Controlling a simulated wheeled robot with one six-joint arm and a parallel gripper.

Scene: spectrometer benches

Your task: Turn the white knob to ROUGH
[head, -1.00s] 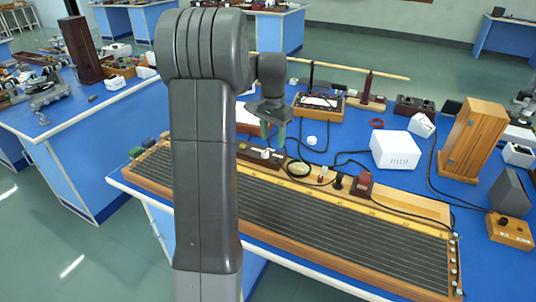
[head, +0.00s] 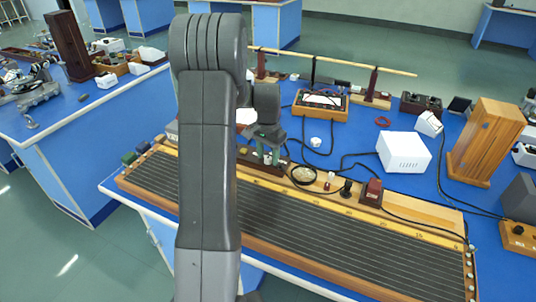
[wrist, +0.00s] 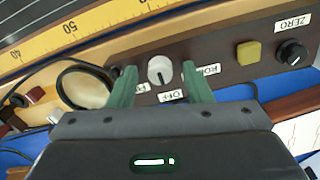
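The white knob (wrist: 160,70) sits on a brown panel in the wrist view, with a small dark mark on its lower face, on the side of the OFF label (wrist: 172,97). The ROUGH label (wrist: 208,70) is to its right and partly hidden by a finger. Another label (wrist: 142,87) at its left is also partly covered. My gripper (wrist: 160,68) has green fingers, one on each side of the knob, with visible gaps. It is open. In the head view my gripper (head: 268,157) is low over the panel, and the knob is too small to read there.
A yellow square button (wrist: 248,53) and a black knob (wrist: 291,52) under a ZERO label are right of the white knob. A round lens-like window (wrist: 85,88) is at left. The long wired board (head: 330,235) lies in front; a white box (head: 403,152) stands to the right.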

